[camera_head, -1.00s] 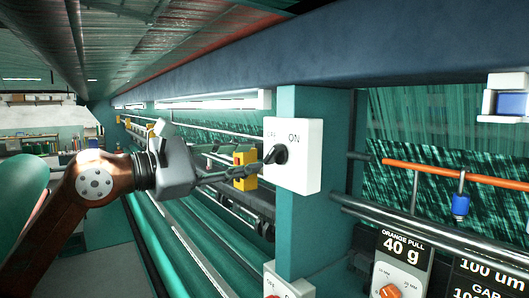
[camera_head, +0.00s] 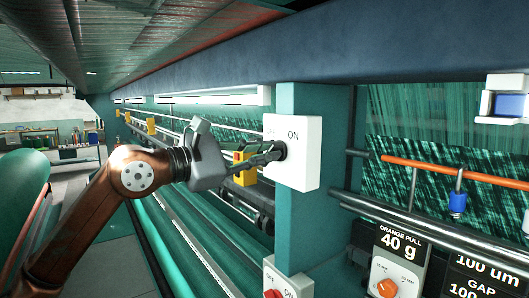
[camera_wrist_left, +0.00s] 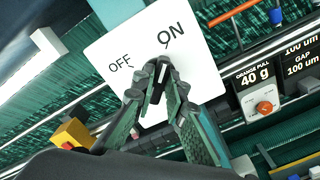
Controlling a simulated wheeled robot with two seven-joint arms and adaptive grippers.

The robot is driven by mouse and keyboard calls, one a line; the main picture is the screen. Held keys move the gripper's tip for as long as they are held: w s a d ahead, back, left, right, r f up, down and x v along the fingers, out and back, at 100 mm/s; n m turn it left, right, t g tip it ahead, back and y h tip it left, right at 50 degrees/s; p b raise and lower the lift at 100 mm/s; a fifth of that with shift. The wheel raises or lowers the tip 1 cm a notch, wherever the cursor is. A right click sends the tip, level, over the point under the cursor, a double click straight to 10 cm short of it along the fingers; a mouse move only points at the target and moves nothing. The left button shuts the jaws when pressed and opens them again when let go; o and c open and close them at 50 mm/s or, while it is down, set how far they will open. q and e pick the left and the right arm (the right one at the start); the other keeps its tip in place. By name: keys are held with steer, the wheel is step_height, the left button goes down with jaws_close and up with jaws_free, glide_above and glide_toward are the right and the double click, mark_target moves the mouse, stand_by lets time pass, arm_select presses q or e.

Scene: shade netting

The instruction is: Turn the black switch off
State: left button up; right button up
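The black switch (camera_head: 281,150) is a rotary knob on a white plate (camera_head: 303,165) marked OFF and ON, fixed to a teal post. My left gripper (camera_head: 273,153) reaches it from the left. In the left wrist view the switch (camera_wrist_left: 159,80) sits between the two close fingertips, which appear shut on its sides. A pale mark on the knob shows between the tips, tilted toward the ON side of the plate (camera_wrist_left: 205,75). The fingers cover much of the knob, and in the head view its pointer is hidden. My right gripper is in neither view.
A lower white box (camera_head: 287,284) with a red switch sits under the plate. An ORANGE PULL 40 g panel (camera_head: 402,262) with an orange dial stands at right. A yellow block (camera_head: 245,168) and rails lie behind my gripper. A dark beam (camera_head: 330,48) runs overhead.

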arm_select(q)
jaws_close()
steer(key=shift+n, duration=0.3)
steer(key=n, duration=0.8)
steer(key=shift+w+a, duration=0.1)
steer(key=shift+w, duration=0.05)
steer(key=shift+w+a+f+n+b, duration=0.1)
steer(key=shift+n+b, duration=0.15)
steer(key=shift+n, duration=2.05)
steer(key=shift+w+n+b, duration=0.1)
steer(key=shift+n+b, duration=0.15)
steer(key=shift+n, duration=2.05)
